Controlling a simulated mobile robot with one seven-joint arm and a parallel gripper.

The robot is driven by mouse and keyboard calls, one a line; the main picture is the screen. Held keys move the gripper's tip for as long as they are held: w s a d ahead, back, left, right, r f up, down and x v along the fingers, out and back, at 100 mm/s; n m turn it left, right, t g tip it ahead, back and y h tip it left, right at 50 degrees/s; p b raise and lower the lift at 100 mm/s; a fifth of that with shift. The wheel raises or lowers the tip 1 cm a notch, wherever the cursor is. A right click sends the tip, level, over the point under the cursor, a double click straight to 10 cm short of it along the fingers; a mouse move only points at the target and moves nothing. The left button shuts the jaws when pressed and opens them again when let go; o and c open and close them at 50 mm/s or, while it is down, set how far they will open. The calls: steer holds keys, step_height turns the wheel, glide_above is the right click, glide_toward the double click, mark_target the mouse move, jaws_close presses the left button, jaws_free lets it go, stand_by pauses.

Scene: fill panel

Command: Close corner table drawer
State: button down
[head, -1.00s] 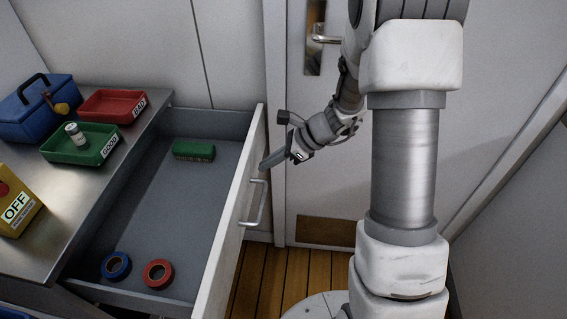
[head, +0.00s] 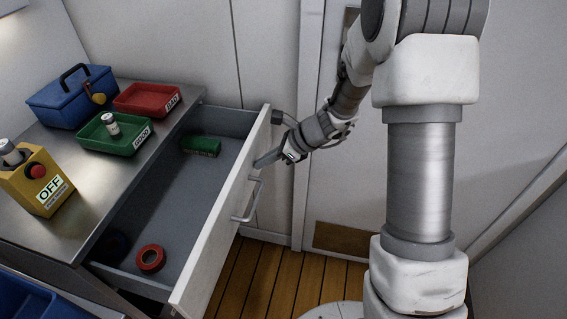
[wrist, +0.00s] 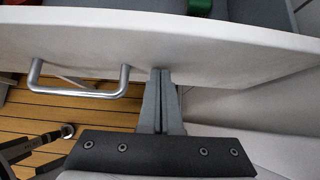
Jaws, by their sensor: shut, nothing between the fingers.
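The corner table drawer (head: 190,206) is pulled out from the metal table (head: 96,196), partly open. Its white front panel (head: 222,222) carries a metal bar handle (head: 256,200), which also shows at the left in the wrist view (wrist: 78,92). My gripper (head: 264,161) is shut and empty. Its fingertips (wrist: 160,72) are at the outer face of the front panel, beside the handle and near the panel's far end, and appear to touch it.
On the table stand a blue toolbox (head: 72,96), a red tray (head: 147,98), a green tray (head: 96,138) with a small bottle, and a yellow box with a red button (head: 38,190). A white door (head: 345,190) is behind my arm. Wooden floor (head: 262,280) lies before the drawer.

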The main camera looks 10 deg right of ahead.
steer(key=p, duration=0.4)
glide_above(197, 167)
steer(key=shift+s+d, duration=0.15)
steer(key=shift+d, duration=0.15)
steer(key=shift+a+r, duration=0.1)
steer(key=shift+a, duration=0.2)
